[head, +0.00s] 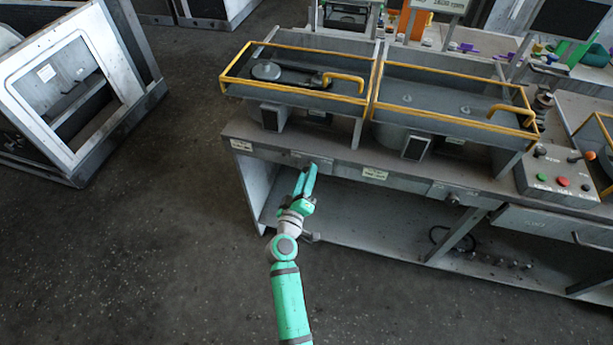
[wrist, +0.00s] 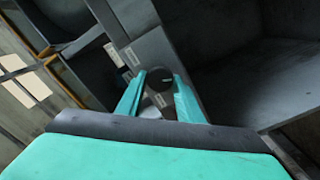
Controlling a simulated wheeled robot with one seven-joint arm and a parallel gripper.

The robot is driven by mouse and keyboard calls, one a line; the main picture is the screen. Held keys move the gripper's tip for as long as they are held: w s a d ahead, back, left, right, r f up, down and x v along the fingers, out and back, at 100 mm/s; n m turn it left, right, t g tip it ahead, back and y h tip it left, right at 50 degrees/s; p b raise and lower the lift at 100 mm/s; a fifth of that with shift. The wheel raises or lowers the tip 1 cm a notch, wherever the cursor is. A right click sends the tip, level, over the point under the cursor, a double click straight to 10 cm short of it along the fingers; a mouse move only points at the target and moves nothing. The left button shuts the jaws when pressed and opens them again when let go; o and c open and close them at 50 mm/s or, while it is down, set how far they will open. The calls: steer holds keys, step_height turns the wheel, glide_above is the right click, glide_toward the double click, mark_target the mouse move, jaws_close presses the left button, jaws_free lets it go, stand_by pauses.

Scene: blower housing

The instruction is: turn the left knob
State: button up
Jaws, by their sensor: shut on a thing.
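The left knob (wrist: 158,80) is a dark round knob on the grey front panel of the bench. In the wrist view it sits between the two teal fingers of my gripper (wrist: 158,98), which are shut on it. In the head view my gripper (head: 308,175) reaches up to the bench front, at the left part of the panel, and largely hides this knob. A second knob (head: 453,199) shows farther right on the same front, clear of my gripper.
The bench (head: 375,158) carries two yellow-railed trays, with a yellow rail (head: 300,93) on the left one. A control box (head: 555,172) with coloured buttons stands at the right. A lower shelf (head: 375,225) lies under the front. A grey frame (head: 90,150) stands at the left; the floor between is clear.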

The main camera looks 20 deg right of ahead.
steer(key=n, duration=0.6)
steer(key=shift+a+n, duration=0.15)
steer(key=shift+n, duration=0.15)
steer(key=n, duration=0.6)
stand_by(0.4)
steer(key=o, duration=1.1)
steer(key=shift+c, duration=0.2)
steer(key=v, duration=1)
steer(key=shift+s+a, duration=0.3)
